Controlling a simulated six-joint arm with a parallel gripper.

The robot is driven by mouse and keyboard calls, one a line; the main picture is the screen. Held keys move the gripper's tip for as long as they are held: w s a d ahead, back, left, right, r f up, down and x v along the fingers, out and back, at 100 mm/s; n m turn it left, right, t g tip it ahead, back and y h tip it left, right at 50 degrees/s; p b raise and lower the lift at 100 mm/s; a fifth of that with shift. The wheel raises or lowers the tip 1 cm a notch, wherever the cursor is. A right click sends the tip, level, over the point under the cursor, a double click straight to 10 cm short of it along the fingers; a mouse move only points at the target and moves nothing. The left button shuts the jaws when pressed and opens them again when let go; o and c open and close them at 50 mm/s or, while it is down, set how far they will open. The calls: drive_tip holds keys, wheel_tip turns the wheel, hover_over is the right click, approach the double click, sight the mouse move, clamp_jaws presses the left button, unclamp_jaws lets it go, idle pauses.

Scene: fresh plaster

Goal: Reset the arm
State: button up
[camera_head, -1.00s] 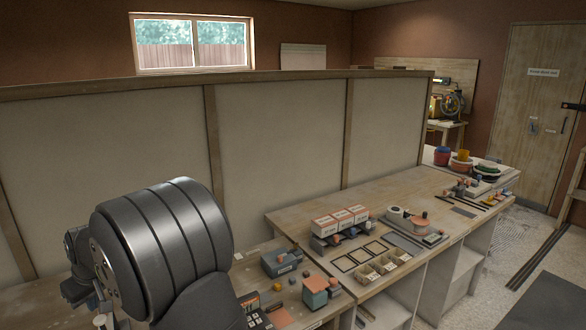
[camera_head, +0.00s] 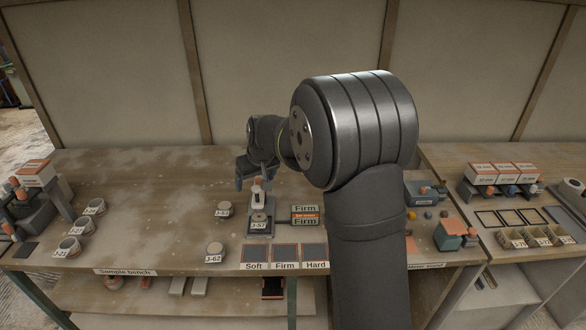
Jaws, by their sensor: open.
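My arm reaches up from the bottom right of centre and bends left over the bench labelled "Sample bench" (camera_head: 125,272). My gripper (camera_head: 256,180) points down at the arm's left end, with its fingers apart. It is above or just behind a small white and grey device (camera_head: 259,200) with a reddish top. I cannot tell whether they touch. A round pot labelled J-57 (camera_head: 259,222) sits at the front of this device. No object shows clearly between the fingers.
Pots J-62 (camera_head: 215,252) and another (camera_head: 224,209) stand left of the device. "Firm" cards (camera_head: 305,215) lie to its right, and Soft, Firm and Hard squares (camera_head: 285,254) in front. More pots (camera_head: 69,246) stand farther left. A panel wall (camera_head: 290,90) rises behind.

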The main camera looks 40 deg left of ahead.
drive_tip(key=o, duration=0.3)
drive_tip(key=w+a+r+m+h, duration=0.2)
drive_tip(key=a+r, duration=0.2)
drive_tip(key=r, duration=0.2)
drive_tip(key=shift+w+m+g, duration=0.25)
drive_tip(key=shift+m+g, duration=0.15)
wheel_tip(320, 180, up, 6)
drive_tip(key=w+m+h, duration=0.1)
drive_tip(key=m+h, duration=0.1)
drive_tip(key=m, duration=0.1)
wheel_tip(320, 180, down, 10)
drive_tip(key=shift+w+a+r, duration=0.1)
wheel_tip(320, 180, up, 10)
